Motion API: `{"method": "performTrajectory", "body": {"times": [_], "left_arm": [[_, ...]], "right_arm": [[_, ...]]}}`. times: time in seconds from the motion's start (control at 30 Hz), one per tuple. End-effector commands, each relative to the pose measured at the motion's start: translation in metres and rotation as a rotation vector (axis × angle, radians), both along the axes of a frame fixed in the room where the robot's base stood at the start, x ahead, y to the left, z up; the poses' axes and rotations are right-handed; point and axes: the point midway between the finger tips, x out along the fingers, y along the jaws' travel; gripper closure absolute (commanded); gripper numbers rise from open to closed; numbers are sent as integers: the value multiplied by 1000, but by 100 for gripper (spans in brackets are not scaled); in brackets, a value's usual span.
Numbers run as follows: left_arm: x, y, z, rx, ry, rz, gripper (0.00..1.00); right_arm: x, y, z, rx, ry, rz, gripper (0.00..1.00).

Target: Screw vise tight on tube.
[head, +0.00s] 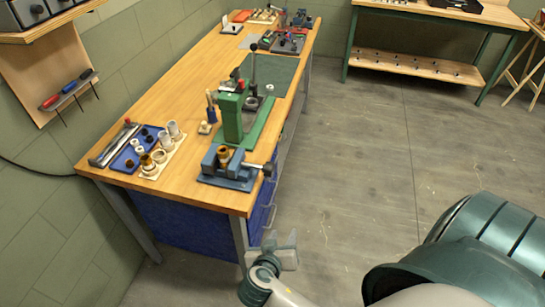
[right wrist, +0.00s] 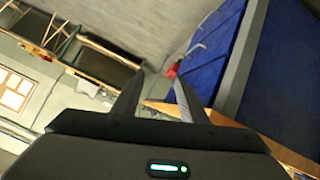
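The blue vise (head: 232,173) sits at the near end of the wooden workbench. A short brass-coloured tube (head: 223,154) stands upright at its jaws. I cannot tell how firmly the jaws hold it. The vise's dark handle (head: 268,170) is at its right end, by the bench edge. My right gripper (head: 281,242) is below and in front of the bench's near corner, apart from the vise. In the right wrist view its fingers (right wrist: 158,88) are spread with nothing between them. The vise does not show there. My left gripper is not in view.
A green press (head: 233,118) stands just behind the vise. To the left are a blue tray (head: 130,152) with small parts and a pale rack (head: 160,160) of rings. The blue cabinet (head: 195,215) is under the bench. The floor (head: 370,150) to the right is clear.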

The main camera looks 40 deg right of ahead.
Motion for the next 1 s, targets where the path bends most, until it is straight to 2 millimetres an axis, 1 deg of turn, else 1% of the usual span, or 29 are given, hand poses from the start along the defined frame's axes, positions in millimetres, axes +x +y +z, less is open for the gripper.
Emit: {"method": "performTrajectory", "body": {"times": [0.03,0.1,0.2,0.3,0.4,0.53,0.87,1.0], "left_arm": [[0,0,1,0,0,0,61],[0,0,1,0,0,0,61],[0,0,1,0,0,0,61],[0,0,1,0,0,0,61],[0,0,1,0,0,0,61],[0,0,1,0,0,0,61],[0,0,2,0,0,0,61],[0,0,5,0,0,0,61]], "right_arm": [[16,1,14,-40,-84,-25,61],[34,4,33,-92,-212,-54,61],[56,12,60,-152,-383,-71,61],[71,21,81,-190,-518,-69,61],[79,28,95,-212,-605,-60,61],[83,32,102,-222,-647,-54,61],[83,32,102,-221,-648,-54,61],[86,29,103,-221,-648,-54,61]]}}
